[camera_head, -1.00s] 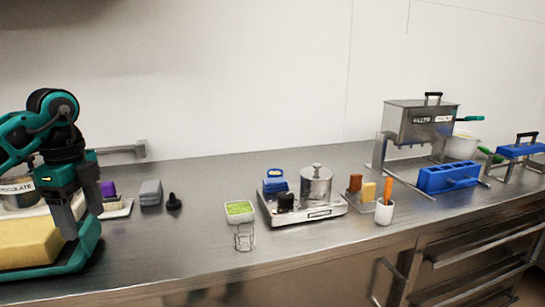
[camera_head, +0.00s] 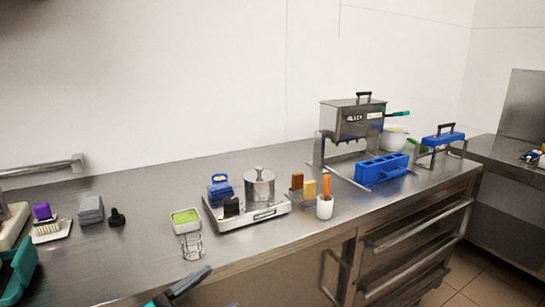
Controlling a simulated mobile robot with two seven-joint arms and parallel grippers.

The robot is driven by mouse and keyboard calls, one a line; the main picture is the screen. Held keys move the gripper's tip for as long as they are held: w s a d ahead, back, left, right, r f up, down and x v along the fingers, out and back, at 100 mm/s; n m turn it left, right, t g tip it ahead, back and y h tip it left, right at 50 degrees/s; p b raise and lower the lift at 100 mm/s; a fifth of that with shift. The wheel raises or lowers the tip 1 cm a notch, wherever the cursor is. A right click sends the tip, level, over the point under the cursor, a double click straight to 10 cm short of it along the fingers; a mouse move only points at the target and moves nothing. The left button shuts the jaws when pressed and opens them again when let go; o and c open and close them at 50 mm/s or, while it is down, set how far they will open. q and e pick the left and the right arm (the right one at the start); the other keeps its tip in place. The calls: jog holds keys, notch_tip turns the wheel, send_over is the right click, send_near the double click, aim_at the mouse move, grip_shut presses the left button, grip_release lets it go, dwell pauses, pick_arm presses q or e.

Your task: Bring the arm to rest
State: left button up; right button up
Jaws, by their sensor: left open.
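My left gripper (camera_head: 183,287) shows only in part at the bottom edge, left of centre, with a dark finger and a bit of teal. It is open, with nothing seen between its fingers. It is in front of the wire stand (camera_head: 192,247) and near the counter's front edge. The rest of my left arm is out of view. My right gripper is not in view.
The steel counter (camera_head: 130,262) holds a green-filled tub (camera_head: 186,220), a scale with a lidded pot (camera_head: 259,187), a white cup (camera_head: 325,207), a blue mould (camera_head: 381,170) and a steel machine (camera_head: 352,118). A teal tray (camera_head: 17,272) is at the left edge. The counter's middle left is bare.

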pick_arm(q)
jog(key=s+a+f+n+t+y, duration=0.1)
jog(key=s+a+f+n+y, duration=0.1)
jog(key=f+n+y, duration=0.3)
jog(key=s+a+f+n+t+y, duration=0.1)
jog(key=s+a+f+n+y, duration=0.2)
jog(key=f+n+y, duration=0.2)
notch_tip(320, 180, down, 3)
jog(key=shift+a+y+p, duration=0.2)
jog(key=shift+y+p, duration=0.1)
jog(key=shift+y, duration=0.3)
jog(key=s+f+g+y, duration=0.1)
jog(key=s+f, duration=0.2)
jog(key=s+a+f+n+g+y, duration=0.1)
jog(key=s+f+g, duration=0.1)
jog(key=s+f, duration=0.1)
jog(key=s+f+n+g, duration=0.1)
jog(key=s+f, duration=0.2)
jog(key=shift+s+a+f+g+y, duration=0.2)
jog(key=shift+a+g+y, duration=0.1)
jog(key=shift+y, duration=0.1)
jog(key=shift+c, duration=0.2)
